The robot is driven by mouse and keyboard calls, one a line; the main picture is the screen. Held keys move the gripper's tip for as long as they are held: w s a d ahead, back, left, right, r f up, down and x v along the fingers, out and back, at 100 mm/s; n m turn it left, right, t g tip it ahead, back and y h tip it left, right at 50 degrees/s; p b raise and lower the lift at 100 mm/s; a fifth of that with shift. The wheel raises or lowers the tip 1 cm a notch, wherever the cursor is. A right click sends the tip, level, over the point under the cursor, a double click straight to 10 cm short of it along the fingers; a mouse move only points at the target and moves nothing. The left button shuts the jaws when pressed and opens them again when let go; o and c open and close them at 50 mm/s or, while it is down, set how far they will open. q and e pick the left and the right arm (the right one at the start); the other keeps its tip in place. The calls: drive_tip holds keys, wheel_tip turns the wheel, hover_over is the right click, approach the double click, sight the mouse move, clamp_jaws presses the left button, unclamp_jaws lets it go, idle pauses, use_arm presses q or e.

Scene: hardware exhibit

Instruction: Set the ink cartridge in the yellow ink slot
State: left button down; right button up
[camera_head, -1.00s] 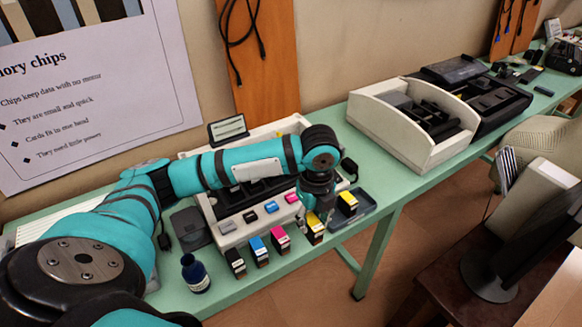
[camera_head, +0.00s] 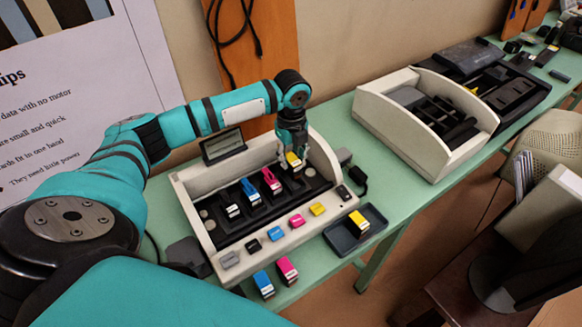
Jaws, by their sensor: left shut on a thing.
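A yellow-topped ink cartridge (camera_head: 293,160) is in the fingers of my left gripper (camera_head: 291,152), at the right end of the row of slots inside the open white printer (camera_head: 193,186). I cannot tell whether its base is in the slot or just above it. Black slots to its left hold a magenta cartridge (camera_head: 271,181), a blue one (camera_head: 249,189) and a white-faced one (camera_head: 233,211). A yellow marker (camera_head: 318,209) is on the printer's front ledge. Another yellow cartridge (camera_head: 359,220) sits in a dark tray (camera_head: 374,212). The right gripper is not in view.
A blue cartridge (camera_head: 263,284) and a magenta cartridge (camera_head: 287,269) stand on the green table before the printer. A small screen (camera_head: 223,145) rises at its back.

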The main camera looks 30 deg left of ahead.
sight(291, 168)
use_arm(q)
drive_tip(key=shift+f, duration=0.8)
wheel_tip(291, 168, down, 3)
drive_tip(key=shift+a+f+p, duration=0.1)
drive_tip(key=shift+p, duration=0.3)
drive_tip(key=shift+w+f, duration=0.1)
drive_tip(key=shift+f, duration=0.25)
drive_tip(key=c, duration=1)
unclamp_jaws()
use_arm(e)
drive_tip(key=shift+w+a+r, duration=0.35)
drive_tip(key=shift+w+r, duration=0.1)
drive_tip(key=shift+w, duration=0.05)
use_arm(q)
drive_tip(key=shift+r, duration=0.35)
wheel_tip(291, 168, up, 12)
drive_tip(key=shift+f+b, duration=0.1)
drive_tip(key=shift+b, duration=1.1)
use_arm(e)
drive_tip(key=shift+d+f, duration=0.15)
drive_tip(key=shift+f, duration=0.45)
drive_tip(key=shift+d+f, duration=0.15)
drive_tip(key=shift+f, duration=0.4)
